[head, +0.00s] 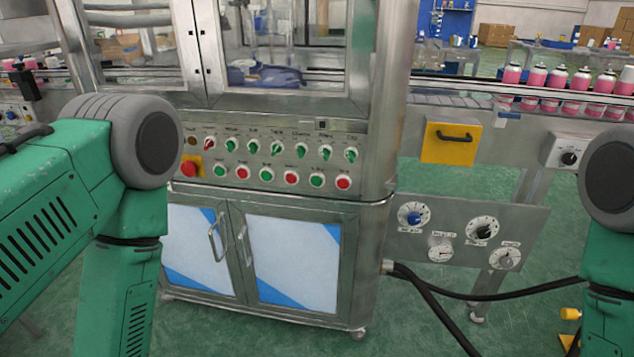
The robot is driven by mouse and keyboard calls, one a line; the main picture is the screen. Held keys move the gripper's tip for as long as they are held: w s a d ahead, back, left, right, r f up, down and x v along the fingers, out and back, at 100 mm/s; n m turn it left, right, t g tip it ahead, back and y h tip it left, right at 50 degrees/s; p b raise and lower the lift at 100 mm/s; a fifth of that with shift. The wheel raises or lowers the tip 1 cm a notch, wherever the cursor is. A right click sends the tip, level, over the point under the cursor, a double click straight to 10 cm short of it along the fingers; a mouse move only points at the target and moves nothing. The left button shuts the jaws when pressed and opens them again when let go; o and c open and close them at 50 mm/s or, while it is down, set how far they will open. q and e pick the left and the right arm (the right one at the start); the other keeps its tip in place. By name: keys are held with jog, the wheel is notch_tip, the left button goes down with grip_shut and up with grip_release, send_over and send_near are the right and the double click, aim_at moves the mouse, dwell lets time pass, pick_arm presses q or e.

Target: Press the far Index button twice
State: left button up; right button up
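The machine's metal control panel (279,163) faces me at the middle of the head view. Its lower row holds alternating green and red push buttons, from a green button (219,170) at left to a red button (343,182) at right. An upper row holds several selector switches, one of them a green switch (276,149). The labels are too small to read, so I cannot tell which button is Index. Only links of my two arms show, at the left and right edges. Neither gripper is in view, and nothing of mine touches the panel.
A red emergency stop (189,169) on yellow sits left of the buttons. Cabinet doors (292,262) with handles lie below. At right are a conveyor with pink cans (535,78), a yellow handled panel (450,144) and a dial plate (460,222). Black hoses (425,305) run low.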

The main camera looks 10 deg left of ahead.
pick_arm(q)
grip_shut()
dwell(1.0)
